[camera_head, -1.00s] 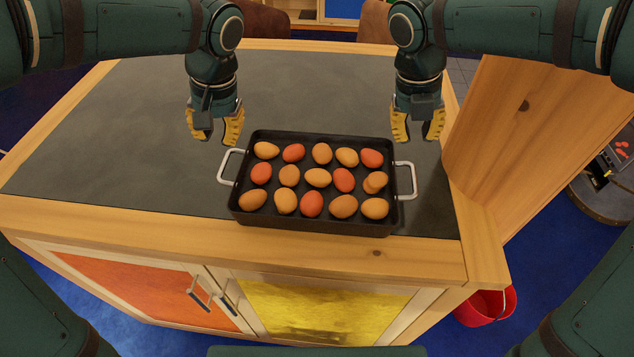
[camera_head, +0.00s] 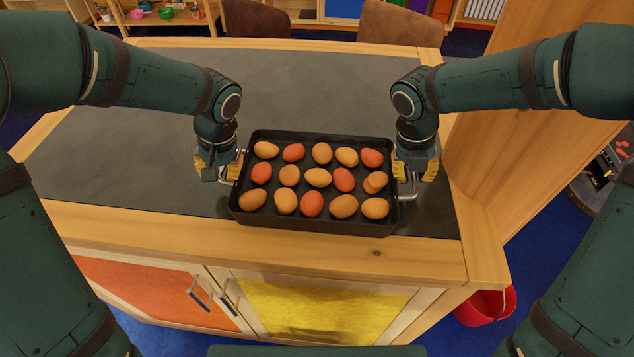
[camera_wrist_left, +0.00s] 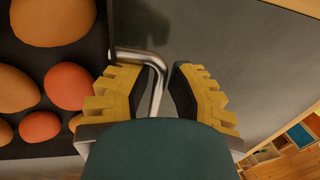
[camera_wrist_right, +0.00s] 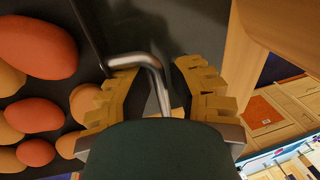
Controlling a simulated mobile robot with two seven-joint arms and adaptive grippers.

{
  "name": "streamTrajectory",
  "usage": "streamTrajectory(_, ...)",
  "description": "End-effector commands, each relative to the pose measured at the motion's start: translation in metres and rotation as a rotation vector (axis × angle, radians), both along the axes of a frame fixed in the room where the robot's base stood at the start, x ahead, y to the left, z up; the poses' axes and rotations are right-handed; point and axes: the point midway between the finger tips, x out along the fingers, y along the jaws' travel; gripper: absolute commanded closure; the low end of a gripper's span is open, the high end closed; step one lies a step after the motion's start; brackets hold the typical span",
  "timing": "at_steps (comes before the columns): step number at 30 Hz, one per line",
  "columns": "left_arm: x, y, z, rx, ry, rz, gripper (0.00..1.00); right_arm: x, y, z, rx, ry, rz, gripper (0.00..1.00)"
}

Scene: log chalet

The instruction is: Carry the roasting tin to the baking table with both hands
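The black roasting tin (camera_head: 310,227) sits flat on the dark counter top near its front edge. It holds several brown and reddish eggs (camera_head: 318,178). My left gripper (camera_head: 219,176) is at the tin's left handle, fingers open on either side of the bar. In the left wrist view the metal handle (camera_wrist_left: 157,75) runs between the yellow fingers (camera_wrist_left: 160,92). My right gripper (camera_head: 414,177) is at the right handle, also open around it. In the right wrist view that handle (camera_wrist_right: 155,70) lies between the open fingers (camera_wrist_right: 158,88). No baking table can be made out for certain.
The counter (camera_head: 150,150) has clear room left of and behind the tin. A wooden panel (camera_head: 510,130) rises close to the right arm. Brown chairs (camera_head: 400,22) stand behind the counter. A red bucket (camera_head: 486,305) is on the floor at the right.

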Motion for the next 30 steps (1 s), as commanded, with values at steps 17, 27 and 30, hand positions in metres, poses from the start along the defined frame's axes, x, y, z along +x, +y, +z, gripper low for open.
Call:
streamTrajectory(17, 0.001, -0.001, 0.002, -0.001, -0.004, -0.002, 1.0, 0.001, 0.001, 0.002, 0.001, -0.004, 0.001, 1.0)
streamTrajectory(27, 0.001, -0.001, 0.01, 0.0, -0.004, -0.002, 1.0, 0.001, 0.001, 0.011, 0.001, -0.004, 0.001, 1.0)
streamTrajectory(30, 0.001, -0.001, 0.016, 0.0, -0.004, -0.001, 1.0, 0.001, 0.001, 0.016, 0.001, -0.004, 0.001, 1.0)
